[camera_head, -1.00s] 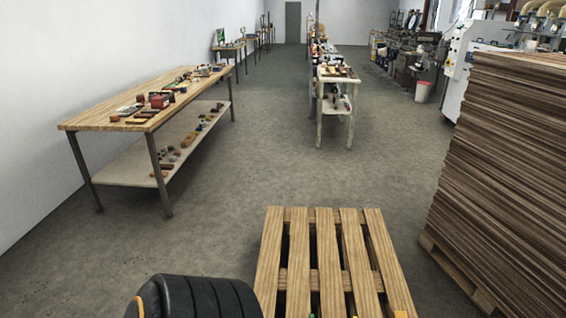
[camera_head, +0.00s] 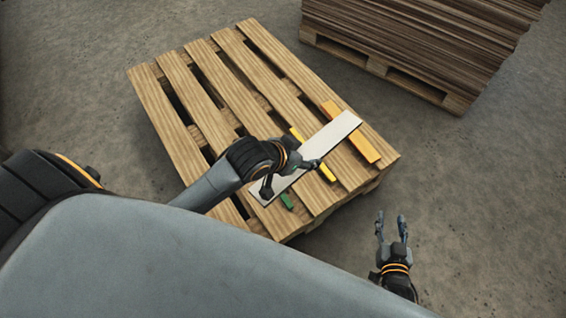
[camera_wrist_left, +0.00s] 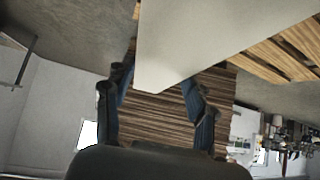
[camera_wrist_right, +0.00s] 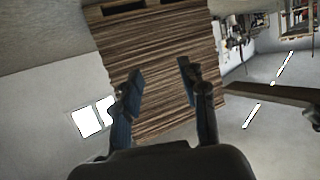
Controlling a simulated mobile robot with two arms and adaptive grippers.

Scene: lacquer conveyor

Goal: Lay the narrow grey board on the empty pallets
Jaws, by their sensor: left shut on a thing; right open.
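The narrow grey board (camera_head: 335,131) is pale and lies slantwise over the near right part of the slatted wooden pallet (camera_head: 172,122). My left gripper (camera_head: 291,176) is shut on the board near its lower left end. The board also shows between the fingers in the left wrist view (camera_wrist_left: 190,35). I cannot tell whether the board touches the slats or is held just above them. My right gripper (camera_head: 391,226) is open and empty, off the pallet's right side, above the floor.
An orange piece (camera_head: 350,131), a yellow strip (camera_head: 328,172) and a green piece (camera_head: 287,202) lie on the pallet around and partly under the board. A tall stack of brown sheets (camera_head: 420,40) stands on another pallet at the back right. The floor between is clear.

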